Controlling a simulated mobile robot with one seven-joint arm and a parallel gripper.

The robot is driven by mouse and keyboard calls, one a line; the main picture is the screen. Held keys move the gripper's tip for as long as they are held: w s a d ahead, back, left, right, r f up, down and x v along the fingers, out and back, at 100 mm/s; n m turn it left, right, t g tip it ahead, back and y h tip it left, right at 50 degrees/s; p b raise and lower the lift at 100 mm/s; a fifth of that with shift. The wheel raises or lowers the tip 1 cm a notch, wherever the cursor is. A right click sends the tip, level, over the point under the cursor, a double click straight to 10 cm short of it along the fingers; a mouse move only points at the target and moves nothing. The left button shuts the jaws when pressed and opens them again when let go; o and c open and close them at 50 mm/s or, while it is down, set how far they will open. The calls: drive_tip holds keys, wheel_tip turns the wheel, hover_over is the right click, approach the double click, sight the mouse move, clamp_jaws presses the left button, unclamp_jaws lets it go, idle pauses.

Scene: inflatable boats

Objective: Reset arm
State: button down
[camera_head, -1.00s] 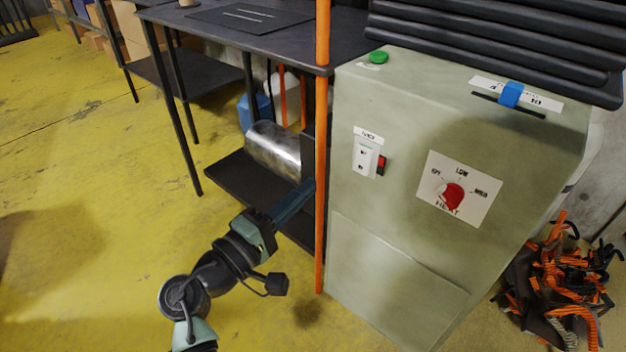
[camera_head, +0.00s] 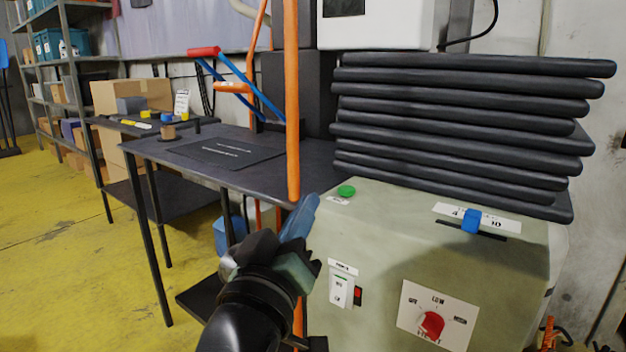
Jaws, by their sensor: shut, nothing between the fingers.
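My gripper (camera_head: 302,215) is at the lower middle of the head view, with blue fingers pointing up and away from me. It is shut and holds nothing. It is in front of the left edge of the green-grey machine cabinet (camera_head: 385,225) and the dark table beside it. I cannot tell whether it touches either. My dark arm comes up from the bottom edge and hides part of the cabinet's left side and the lower shelf.
The cabinet has a green button (camera_head: 346,191), blue slider (camera_head: 471,220), red switch (camera_head: 358,296) and red heat knob (camera_head: 432,323). An orange post (camera_head: 292,110) stands close by the gripper. The dark table (camera_head: 215,172) is left. Yellow floor (camera_head: 60,240) is open further left.

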drive_tip(key=s+d+r+m+t+y, duration=0.1)
drive_tip(key=s+r+m+t+y, duration=0.2)
drive_tip(key=s+r, duration=0.65)
drive_tip(key=s+d+r+t+y, duration=0.15)
drive_tip(key=s+r+t, duration=0.45)
drive_tip(key=r, duration=0.6)
wheel_tip(320, 180, up, 37)
drive_tip(key=s+a+g+y+p, duration=0.1)
drive_tip(key=p, duration=3.7)
drive_tip(key=shift+a+r, duration=0.2)
